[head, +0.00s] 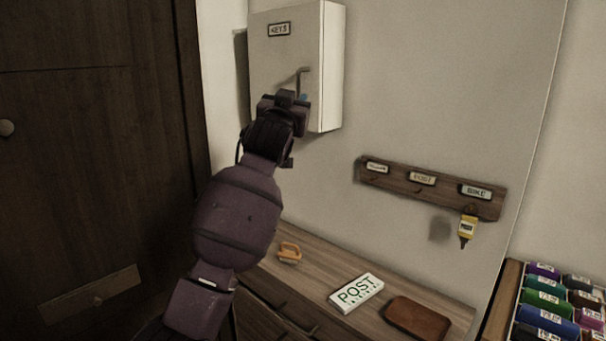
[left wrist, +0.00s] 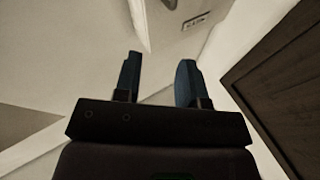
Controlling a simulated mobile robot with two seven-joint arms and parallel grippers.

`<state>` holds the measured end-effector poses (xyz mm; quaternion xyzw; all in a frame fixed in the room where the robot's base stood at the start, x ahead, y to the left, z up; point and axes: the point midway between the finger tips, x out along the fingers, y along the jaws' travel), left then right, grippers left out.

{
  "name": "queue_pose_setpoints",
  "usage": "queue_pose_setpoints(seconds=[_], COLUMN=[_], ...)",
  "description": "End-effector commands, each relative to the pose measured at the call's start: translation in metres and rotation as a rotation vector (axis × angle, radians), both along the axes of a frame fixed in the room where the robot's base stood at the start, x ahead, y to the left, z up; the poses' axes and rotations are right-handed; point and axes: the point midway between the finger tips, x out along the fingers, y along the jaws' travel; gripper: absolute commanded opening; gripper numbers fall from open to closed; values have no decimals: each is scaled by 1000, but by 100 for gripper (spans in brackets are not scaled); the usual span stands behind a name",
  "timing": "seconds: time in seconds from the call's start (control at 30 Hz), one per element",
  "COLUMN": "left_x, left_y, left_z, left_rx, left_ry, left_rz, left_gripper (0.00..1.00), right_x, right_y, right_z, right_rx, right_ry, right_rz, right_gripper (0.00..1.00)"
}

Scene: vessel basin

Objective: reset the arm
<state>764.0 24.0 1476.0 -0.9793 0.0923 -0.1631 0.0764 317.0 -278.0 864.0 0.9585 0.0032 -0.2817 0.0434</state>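My left arm reaches up from the bottom of the head view. Its gripper (head: 301,88) is in front of the lower part of a white key cabinet (head: 275,55) labelled KEYS, which hangs on the wall. In the left wrist view the two fingers of my left gripper (left wrist: 160,80) stand apart with nothing between them. A slim bar, perhaps the cabinet's handle (head: 303,72), shows just above the gripper; I cannot tell whether they touch. My right gripper is in neither view.
A wooden hook rail (head: 430,191) holds a yellow-tagged key (head: 467,229). Below, the wooden dresser (head: 325,270) bears an orange object (head: 289,252), a POST sign (head: 356,292) and a brown tray (head: 417,318). A rack of coloured items (head: 548,300) stands right; a dark door (head: 90,170) left.

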Motion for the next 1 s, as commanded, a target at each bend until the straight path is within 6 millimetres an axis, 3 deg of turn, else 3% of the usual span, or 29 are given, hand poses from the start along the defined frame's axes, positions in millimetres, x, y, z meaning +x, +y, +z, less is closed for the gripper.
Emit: queue_pose_setpoints(seconds=[0.03,0.27,0.47,0.77,1.0], left_x=[-2,-24,-54,-118,-186], left_y=[12,57,94,144,179], left_z=[-24,-120,-203,-323,-413], left_rx=[1,6,4,-4,-18], left_ry=[9,45,103,222,353], left_rz=[3,7,21,51,85], left_gripper=[38,38,38,38,38], right_x=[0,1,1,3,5], right_y=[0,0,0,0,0], right_z=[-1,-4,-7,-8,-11], right_rx=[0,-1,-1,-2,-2], right_ry=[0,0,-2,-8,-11], right_rz=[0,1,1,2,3], right_gripper=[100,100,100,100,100])
